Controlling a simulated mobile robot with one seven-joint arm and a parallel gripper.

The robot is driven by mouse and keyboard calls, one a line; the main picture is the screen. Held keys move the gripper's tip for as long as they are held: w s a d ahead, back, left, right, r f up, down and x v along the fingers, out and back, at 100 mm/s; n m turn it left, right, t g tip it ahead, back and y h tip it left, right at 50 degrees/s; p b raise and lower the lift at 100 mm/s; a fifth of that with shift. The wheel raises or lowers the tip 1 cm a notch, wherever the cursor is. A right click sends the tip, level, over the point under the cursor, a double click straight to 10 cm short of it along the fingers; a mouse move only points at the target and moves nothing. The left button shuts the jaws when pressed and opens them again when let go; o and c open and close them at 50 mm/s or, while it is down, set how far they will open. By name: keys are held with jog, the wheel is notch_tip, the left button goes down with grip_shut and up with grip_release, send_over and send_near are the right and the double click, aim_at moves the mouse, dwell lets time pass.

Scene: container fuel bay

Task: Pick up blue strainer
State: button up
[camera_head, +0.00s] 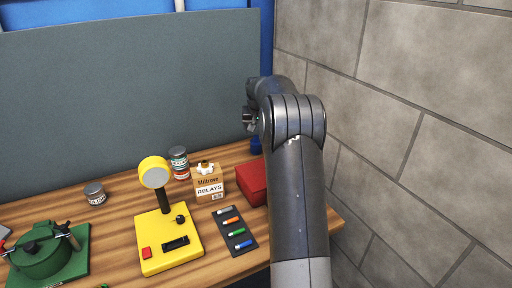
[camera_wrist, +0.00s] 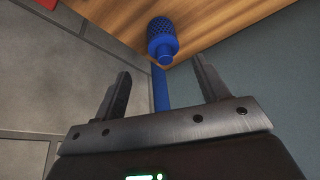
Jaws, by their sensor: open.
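My gripper (camera_wrist: 162,66) is open and empty. The strainer appears beyond the fingertips, roughly in line with the gap between them, and apart from both. In the head view a small blue part (camera_head: 256,146) shows at the table's back right, beside my arm. My arm hides most of it, and my gripper's fingers cannot be made out there.
The wooden table (camera_head: 118,206) also holds a red box (camera_head: 252,184), a relays carton (camera_head: 208,184), stacked cans (camera_head: 179,163), a marker tray (camera_head: 234,232), a yellow lamp device (camera_head: 168,240) and a green pot (camera_head: 40,255). A grey block wall (camera_head: 420,120) stands close on the right, a grey panel (camera_head: 120,90) behind.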

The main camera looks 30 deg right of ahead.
aim_at(256, 141)
jog(key=x, duration=0.5)
jog(key=shift+w+f, duration=0.15)
jog(key=shift+f, duration=0.05)
jog(key=shift+w+x, duration=0.15)
jog(key=shift+x, duration=1.25)
jog(key=shift+w+x, duration=0.1)
jog(key=shift+x, duration=1.25)
jog(key=shift+r, duration=0.1)
jog(key=c, duration=1.1)
